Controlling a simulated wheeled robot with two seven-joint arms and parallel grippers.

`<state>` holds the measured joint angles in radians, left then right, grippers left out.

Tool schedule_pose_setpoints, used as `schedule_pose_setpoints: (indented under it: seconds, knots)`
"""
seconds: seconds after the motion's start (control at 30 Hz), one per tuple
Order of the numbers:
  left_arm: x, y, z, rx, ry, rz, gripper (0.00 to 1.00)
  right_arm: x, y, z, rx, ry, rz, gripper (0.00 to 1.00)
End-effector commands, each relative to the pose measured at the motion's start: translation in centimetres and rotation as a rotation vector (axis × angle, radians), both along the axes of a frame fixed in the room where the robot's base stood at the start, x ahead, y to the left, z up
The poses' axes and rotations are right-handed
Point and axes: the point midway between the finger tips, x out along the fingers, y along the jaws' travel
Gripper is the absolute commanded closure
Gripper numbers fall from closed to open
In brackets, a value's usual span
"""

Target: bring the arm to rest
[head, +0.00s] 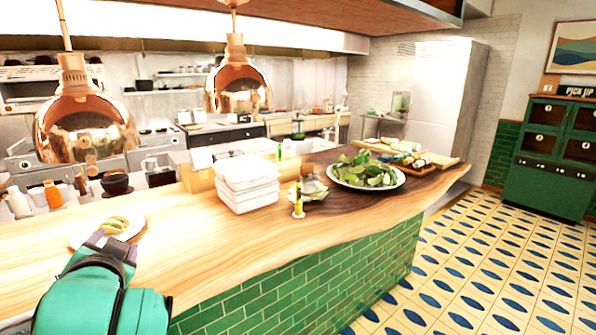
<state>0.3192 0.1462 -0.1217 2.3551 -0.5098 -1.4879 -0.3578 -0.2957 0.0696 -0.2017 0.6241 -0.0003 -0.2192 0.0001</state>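My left arm, green and black, comes in from the bottom left. Its gripper (112,243) is over the near left part of the wooden counter (240,240), in front of a pale round plate (136,231). A small yellow item (115,224) shows on the plate, just beyond the gripper. The fingers are small and partly hidden by the wrist, so I cannot tell their opening or whether they touch anything. My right gripper is out of view.
White stacked containers (246,182) stand mid-counter, with a plate of green leaves (366,172) to their right. Copper lamps (85,125) hang over the counter. Bottles (53,194) and a dark bowl (116,182) stand behind at left. The wood between the gripper and the containers is clear.

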Motion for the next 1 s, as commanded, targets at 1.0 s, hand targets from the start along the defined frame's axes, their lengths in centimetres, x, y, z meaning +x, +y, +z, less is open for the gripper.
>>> schedule_pose_setpoints:
  seconds: [1.0]
  knots:
    - [-17.2, -10.2, -45.5, -0.695, 0.897, -0.042, 0.36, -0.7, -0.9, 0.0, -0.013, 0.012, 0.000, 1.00]
